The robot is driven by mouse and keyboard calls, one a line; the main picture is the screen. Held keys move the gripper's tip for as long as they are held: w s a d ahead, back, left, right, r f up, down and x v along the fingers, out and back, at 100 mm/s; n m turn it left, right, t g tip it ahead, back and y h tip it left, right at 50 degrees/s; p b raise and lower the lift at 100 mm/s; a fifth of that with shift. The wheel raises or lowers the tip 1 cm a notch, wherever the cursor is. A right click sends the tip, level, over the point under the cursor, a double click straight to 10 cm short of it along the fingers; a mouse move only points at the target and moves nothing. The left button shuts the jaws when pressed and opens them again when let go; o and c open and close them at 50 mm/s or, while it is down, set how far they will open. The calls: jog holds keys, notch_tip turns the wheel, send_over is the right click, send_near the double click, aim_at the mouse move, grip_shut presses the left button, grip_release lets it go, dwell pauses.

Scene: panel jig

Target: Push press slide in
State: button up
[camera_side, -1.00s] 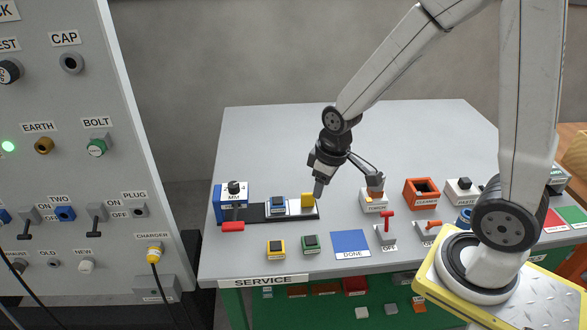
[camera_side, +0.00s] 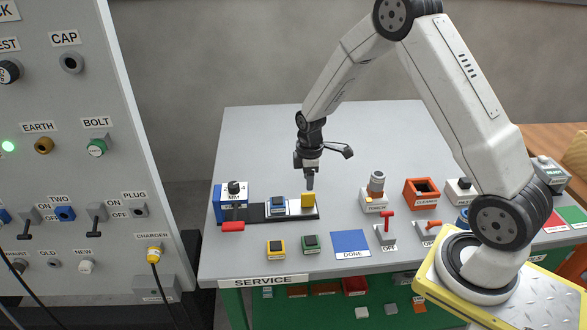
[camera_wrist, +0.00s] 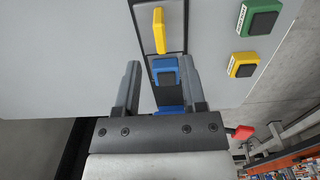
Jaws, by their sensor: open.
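The press slide is a pale carriage with an upright yellow tab (camera_side: 308,200), on a dark rail (camera_side: 257,213). A blue block with a dark top (camera_side: 278,205) sits on it, left of the tab. The press (camera_side: 232,192), blue and white with a black knob, stands at the rail's left end. My gripper (camera_side: 310,185) points down close above the tab; contact cannot be told. In the wrist view my gripper (camera_wrist: 161,65) is open and empty, with the blue block (camera_wrist: 164,72) between its fingers in the picture and the yellow tab (camera_wrist: 159,30) beyond the fingertips.
A red lever (camera_side: 232,226) sticks out in front of the press. Yellow (camera_side: 275,247) and green (camera_side: 310,243) blocks lie in front of the rail, beside the blue DONE mat (camera_side: 350,243). A tower-like fixture (camera_side: 375,193) stands to the right. The table behind is clear.

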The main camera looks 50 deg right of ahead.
aim_at(307, 206)
jog(key=shift+f, duration=0.1)
jog(key=shift+f, duration=3.8)
grip_shut()
